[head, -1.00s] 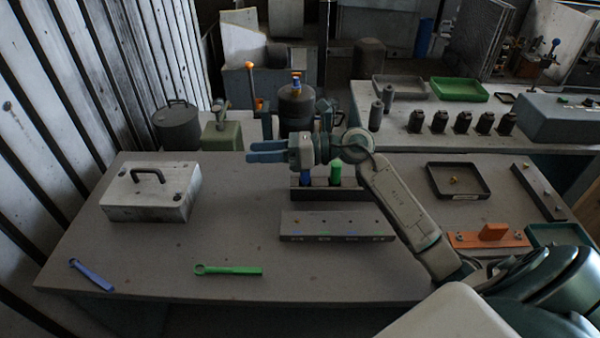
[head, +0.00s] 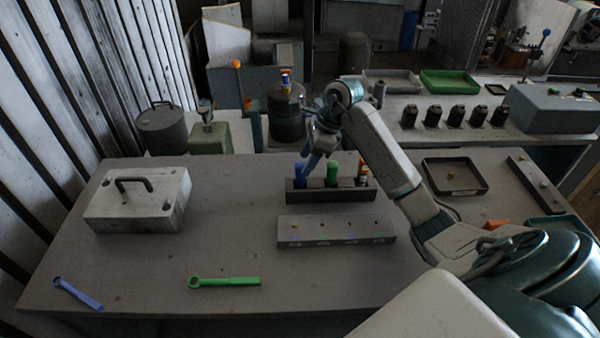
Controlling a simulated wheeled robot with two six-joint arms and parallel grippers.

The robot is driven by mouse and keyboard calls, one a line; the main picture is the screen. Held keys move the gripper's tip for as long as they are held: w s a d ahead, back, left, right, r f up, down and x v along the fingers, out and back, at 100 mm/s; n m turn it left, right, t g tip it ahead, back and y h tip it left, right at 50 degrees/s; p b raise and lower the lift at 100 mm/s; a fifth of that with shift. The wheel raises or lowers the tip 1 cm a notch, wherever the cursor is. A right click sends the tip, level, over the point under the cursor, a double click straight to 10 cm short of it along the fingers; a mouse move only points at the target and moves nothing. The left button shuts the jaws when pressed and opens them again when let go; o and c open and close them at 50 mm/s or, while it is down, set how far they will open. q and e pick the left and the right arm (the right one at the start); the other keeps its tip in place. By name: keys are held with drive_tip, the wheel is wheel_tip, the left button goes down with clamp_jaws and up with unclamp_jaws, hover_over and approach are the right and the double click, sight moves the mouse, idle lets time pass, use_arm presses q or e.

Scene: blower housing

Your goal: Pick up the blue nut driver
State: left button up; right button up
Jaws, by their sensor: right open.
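The blue nut driver (head: 299,173) stands upright in a dark rack (head: 345,196), at its left end, with only its blue handle showing. A green-handled driver (head: 332,174) stands beside it in the rack, and one with an orange and white handle (head: 363,171) stands at the right. My right gripper (head: 311,164) is open and points down just above and beside the blue handle. Its fingers partly overlap the handle in the picture, and I cannot tell if they touch it. My left gripper is not in view.
A grey block with small holes (head: 336,232) lies in front of the rack. A blue wrench (head: 78,293) and a green wrench (head: 224,282) lie near the front edge. A white case (head: 138,200) stands at left. The table between case and rack is clear.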

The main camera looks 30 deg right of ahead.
sight(304, 164)
drive_tip(key=p+x, duration=0.3)
drive_tip(key=x, duration=0.1)
drive_tip(key=shift+w+f, duration=0.25)
drive_tip(key=shift+w+a+f, duration=0.1)
drive_tip(key=shift+f, duration=0.4)
clamp_jaws()
